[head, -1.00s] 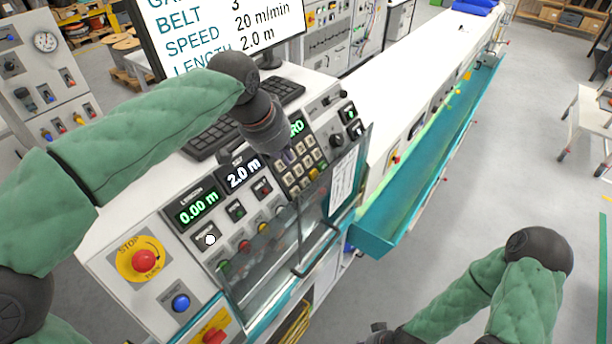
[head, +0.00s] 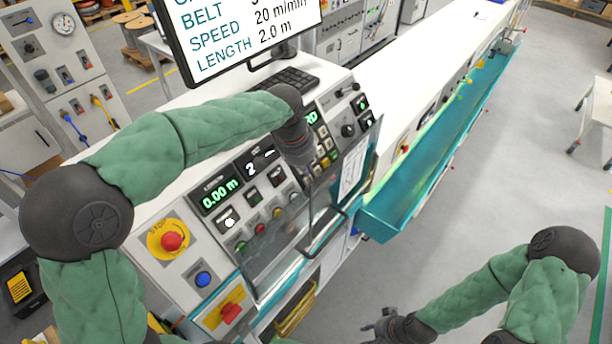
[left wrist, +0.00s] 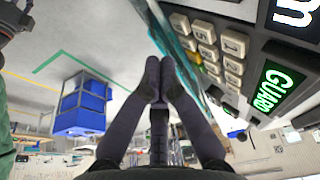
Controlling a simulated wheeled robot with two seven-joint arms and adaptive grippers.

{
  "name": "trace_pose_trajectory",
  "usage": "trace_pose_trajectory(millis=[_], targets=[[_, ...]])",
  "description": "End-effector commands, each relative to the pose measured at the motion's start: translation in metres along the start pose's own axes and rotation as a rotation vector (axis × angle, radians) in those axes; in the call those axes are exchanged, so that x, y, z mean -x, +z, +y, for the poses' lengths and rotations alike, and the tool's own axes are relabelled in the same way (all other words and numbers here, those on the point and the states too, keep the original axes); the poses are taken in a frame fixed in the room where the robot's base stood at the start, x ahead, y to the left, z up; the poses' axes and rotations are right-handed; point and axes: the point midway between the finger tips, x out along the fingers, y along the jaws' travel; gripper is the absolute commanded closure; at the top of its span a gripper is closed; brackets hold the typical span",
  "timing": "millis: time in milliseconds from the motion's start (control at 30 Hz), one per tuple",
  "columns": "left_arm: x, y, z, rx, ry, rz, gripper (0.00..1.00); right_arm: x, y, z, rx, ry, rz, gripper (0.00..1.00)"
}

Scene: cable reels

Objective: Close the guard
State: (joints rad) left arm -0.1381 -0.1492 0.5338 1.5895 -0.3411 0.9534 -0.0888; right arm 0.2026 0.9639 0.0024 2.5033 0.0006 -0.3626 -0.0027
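The guard (head: 284,246) is a clear pane with a dark handle (head: 326,236) and teal edging, at the front of the sloped console (head: 150,275). Buttons show through it; its exact tilt is hard to tell. My left gripper (head: 311,182) points down between the keypad and the pane's upper part, partly hidden by its wrist. In the left wrist view its fingers (left wrist: 160,74) meet at the tips with nothing seen between them. I cannot tell whether it touches the pane. My right gripper (head: 380,324) is low in the head view, away from the guard, too small to read.
The keypad (left wrist: 219,53) and a green display reading GUARD (left wrist: 274,92) are close beside my left gripper. A red stop button (head: 172,241) sits at the console's left. A monitor (head: 245,35) stands behind.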

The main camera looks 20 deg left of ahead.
Motion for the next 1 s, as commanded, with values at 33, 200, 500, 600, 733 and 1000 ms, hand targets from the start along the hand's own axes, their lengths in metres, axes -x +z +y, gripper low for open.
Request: trace_pose_trajectory(millis=[33, 200, 500, 600, 733, 1000], targets=[[-0.008, 0.001, 0.000, 0.000, 0.001, -0.003, 1.00, 0.003, 0.000, -0.001, 0.000, 0.000, 0.000, 0.62], [-0.029, 0.008, 0.000, 0.001, 0.001, -0.002, 1.00, 0.008, 0.000, -0.003, 0.000, 0.000, 0.000, 0.62], [-0.043, 0.011, 0.000, 0.000, 0.000, 0.002, 1.00, 0.010, 0.000, -0.004, 0.000, 0.000, 0.000, 0.62], [-0.043, 0.011, 0.000, 0.000, 0.000, 0.002, 1.00, 0.010, 0.000, -0.004, 0.000, 0.000, 0.000, 0.62], [-0.043, 0.011, 0.000, 0.000, 0.000, 0.001, 1.00, 0.010, 0.000, -0.004, 0.000, 0.000, 0.000, 0.62], [-0.056, 0.015, 0.000, 0.000, 0.000, 0.001, 1.00, -0.001, 0.000, 0.000, 0.000, 0.000, 0.000, 0.62]])
